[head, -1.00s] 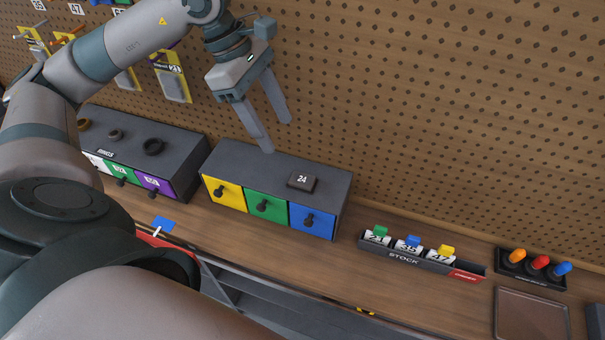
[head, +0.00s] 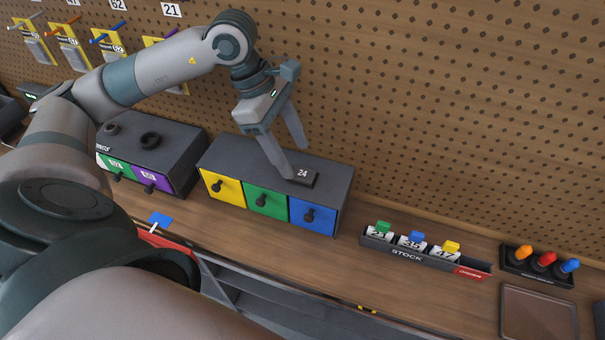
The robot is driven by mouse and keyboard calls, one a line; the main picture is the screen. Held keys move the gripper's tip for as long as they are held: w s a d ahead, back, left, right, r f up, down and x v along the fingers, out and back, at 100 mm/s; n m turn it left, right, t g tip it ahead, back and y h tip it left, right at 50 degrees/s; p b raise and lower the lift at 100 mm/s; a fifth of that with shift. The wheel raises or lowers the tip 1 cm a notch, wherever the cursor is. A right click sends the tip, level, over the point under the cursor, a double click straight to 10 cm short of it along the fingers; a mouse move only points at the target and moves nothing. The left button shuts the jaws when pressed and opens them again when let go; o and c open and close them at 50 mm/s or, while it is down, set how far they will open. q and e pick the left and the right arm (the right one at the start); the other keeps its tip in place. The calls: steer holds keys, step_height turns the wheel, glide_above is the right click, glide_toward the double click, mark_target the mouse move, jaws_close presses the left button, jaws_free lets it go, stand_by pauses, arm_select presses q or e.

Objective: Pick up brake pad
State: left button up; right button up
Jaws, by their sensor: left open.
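The brake pad (head: 303,177) looks like a small dark block marked 24. It lies flat on top of the grey drawer cabinet (head: 335,175) with yellow, green and blue drawers. My left gripper (head: 298,162) is open and points down at the block. One fingertip is close beside or in front of its left end, and the other finger is behind it. I cannot tell whether a finger touches it. My right gripper is not in view.
A second cabinet (head: 185,137) with dark rings on top stands to the left. A stock rack (head: 425,262) with numbered cards, a holder with coloured knobs (head: 540,267) and a brown tray (head: 538,315) are to the right. A pegboard (head: 450,110) rises behind.

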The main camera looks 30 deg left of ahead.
mark_target(306, 174)
arm_select(q)
steer(key=shift+x, duration=2.6)
steer(key=shift+w, duration=0.2)
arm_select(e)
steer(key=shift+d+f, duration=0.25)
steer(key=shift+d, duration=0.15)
arm_select(q)
steer(key=c, duration=1.2)
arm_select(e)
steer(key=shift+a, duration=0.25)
arm_select(q)
steer(key=shift+r, duration=0.1)
steer(key=shift+r, duration=0.1)
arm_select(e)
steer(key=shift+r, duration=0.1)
